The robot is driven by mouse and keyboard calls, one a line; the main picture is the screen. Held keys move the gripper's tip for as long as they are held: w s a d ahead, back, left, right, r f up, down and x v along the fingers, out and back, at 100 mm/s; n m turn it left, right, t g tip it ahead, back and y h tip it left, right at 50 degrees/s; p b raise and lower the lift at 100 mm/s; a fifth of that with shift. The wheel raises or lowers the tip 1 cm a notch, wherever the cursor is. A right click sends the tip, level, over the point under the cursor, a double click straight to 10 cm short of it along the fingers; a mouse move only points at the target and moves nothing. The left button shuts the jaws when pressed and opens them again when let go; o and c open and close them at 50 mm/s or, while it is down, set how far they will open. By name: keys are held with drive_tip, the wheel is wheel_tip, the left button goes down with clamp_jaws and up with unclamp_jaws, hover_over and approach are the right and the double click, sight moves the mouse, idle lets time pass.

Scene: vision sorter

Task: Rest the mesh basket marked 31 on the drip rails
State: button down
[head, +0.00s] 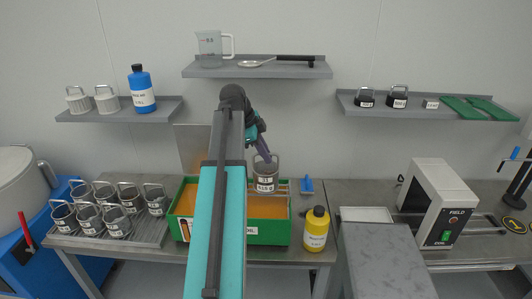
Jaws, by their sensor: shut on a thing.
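A grey mesh basket (265,180) with a white label hangs over the right part of a green tank of orange liquid (269,231). The small print on the label is hard to read and may be 31. My gripper (265,158) is shut on the basket's wire handle from above. The basket is upright. Thin pale rails (282,193), apparently the drip rails, lie across the right part of the tank. The basket's bottom is close to them; I cannot tell whether it touches. My arm hides the middle of the tank.
Several labelled mesh baskets (117,221) stand on a ribbed tray (150,237) at left. A yellow bottle (316,229) and a blue item (306,185) stand right of the tank. Further right are a grey box (385,262) and a white machine (437,202). Shelves line the wall above.

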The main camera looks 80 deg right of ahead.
drive_tip(key=shift+f+b, duration=0.3)
drive_tip(key=shift+f, duration=0.3)
drive_tip(key=c, duration=1.8)
unclamp_jaws()
drive_tip(key=shift+w+r, duration=0.1)
drive_tip(key=shift+r, duration=0.05)
drive_tip(key=shift+b+v, duration=1.95)
drive_tip(key=shift+v, duration=4.75)
